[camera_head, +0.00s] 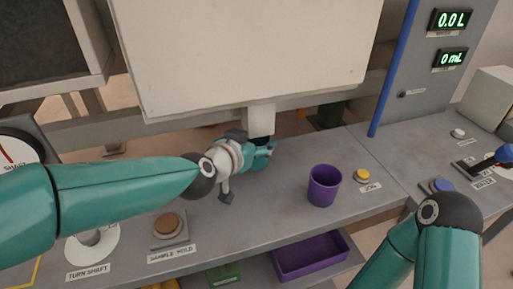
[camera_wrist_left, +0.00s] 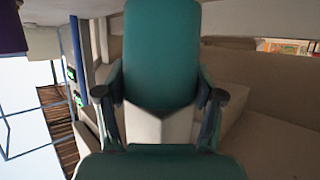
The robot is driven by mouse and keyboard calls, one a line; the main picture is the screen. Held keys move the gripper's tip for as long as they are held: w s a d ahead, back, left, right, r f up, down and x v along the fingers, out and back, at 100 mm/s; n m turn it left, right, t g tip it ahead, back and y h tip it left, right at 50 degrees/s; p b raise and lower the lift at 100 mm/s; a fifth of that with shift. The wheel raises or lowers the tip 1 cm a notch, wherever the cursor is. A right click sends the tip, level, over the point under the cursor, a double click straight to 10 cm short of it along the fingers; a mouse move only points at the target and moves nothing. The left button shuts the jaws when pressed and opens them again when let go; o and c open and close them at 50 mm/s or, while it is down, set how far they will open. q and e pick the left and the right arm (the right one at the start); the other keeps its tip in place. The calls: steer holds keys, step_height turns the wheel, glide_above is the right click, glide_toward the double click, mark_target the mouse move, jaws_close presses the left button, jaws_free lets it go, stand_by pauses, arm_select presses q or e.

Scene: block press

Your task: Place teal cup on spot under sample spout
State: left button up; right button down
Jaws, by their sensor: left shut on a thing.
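The teal cup (camera_head: 257,160) is in the left gripper, just below the pale sample spout (camera_head: 260,118) in the head view. The fingers hide part of it. My left gripper (camera_head: 262,148) is shut on the cup. In the left wrist view a big teal surface, seemingly the cup (camera_wrist_left: 162,50), stands between the dark finger joints. The spot under the spout is hidden by the cup and gripper. I cannot tell whether the cup touches the bench. My right arm shows at lower right, but its gripper is out of view.
A purple cup (camera_head: 324,186) stands on the grey bench right of my left gripper, beside a yellow button (camera_head: 362,175). A large pale housing (camera_head: 250,55) hangs above. A purple tray (camera_head: 310,255) is below the bench edge.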

arm_select(q)
steer(key=shift+w+d, duration=0.25)
steer(key=shift+w, duration=0.15)
steer(key=shift+w+d+f+b, duration=0.1)
steer(key=shift+w+f+b, duration=0.05)
steer(key=shift+f+b, duration=1.35)
steer(key=shift+f, duration=0.25)
steer(key=shift+f, duration=0.15)
steer(key=o, duration=1)
steer(key=shift+o, duration=0.2)
